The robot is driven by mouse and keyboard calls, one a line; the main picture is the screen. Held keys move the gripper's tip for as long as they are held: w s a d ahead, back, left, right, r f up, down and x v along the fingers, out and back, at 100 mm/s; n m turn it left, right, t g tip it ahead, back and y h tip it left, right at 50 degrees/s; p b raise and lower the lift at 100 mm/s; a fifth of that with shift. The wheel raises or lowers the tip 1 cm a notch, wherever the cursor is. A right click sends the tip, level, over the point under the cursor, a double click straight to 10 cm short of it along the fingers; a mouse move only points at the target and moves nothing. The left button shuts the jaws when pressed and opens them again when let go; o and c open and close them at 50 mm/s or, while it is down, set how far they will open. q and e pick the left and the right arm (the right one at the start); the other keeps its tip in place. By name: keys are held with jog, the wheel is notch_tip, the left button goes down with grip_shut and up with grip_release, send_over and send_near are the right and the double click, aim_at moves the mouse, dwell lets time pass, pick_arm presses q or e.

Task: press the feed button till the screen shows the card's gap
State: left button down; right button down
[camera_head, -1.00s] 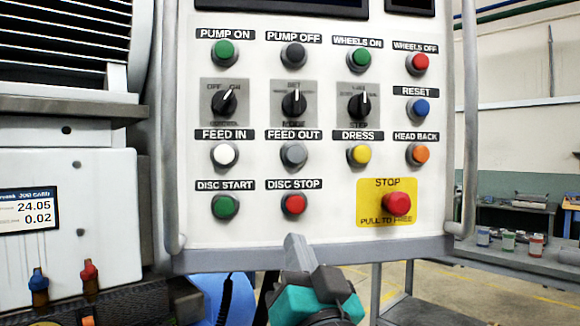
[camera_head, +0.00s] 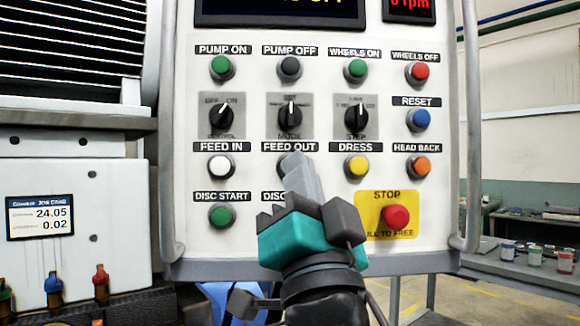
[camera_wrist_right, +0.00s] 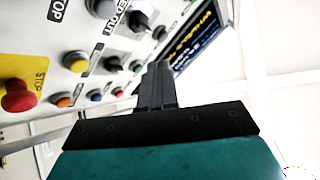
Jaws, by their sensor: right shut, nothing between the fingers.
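The white FEED IN button (camera_head: 219,166) is uncovered on the control panel (camera_head: 335,236). The FEED OUT button (camera_head: 285,163), which also shows grey in the wrist view (camera_wrist_right: 101,7), is mostly hidden behind my right gripper's fingers. My right gripper (camera_head: 298,162) is shut and empty; its fingertips overlap FEED OUT, and I cannot tell whether they touch. Its shut fingers also show in the wrist view (camera_wrist_right: 158,72). The card (camera_head: 40,214) at left reads 24.05 and 0.02. The screen (camera_head: 280,10) is cut off at the top, its yellow text unreadable. My left gripper is out of view.
The red STOP button (camera_head: 396,215) sits right of my right gripper. The yellow DRESS button (camera_head: 356,166) is close to the fingers. My right gripper hides the DISC STOP button. A frame tube (camera_head: 470,130) runs along the panel's right edge.

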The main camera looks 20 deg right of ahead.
jog(key=shift+w, duration=0.1)
jog(key=w+d, duration=0.2)
jog(key=w, duration=0.6)
jog(key=shift+w+b, duration=0.2)
jog(key=shift+b, duration=0.25)
jog(key=shift+w+f, duration=0.1)
dwell(1.5)
jog(key=shift+w+d+b, duration=0.1)
jog(key=shift+w+b, duration=0.25)
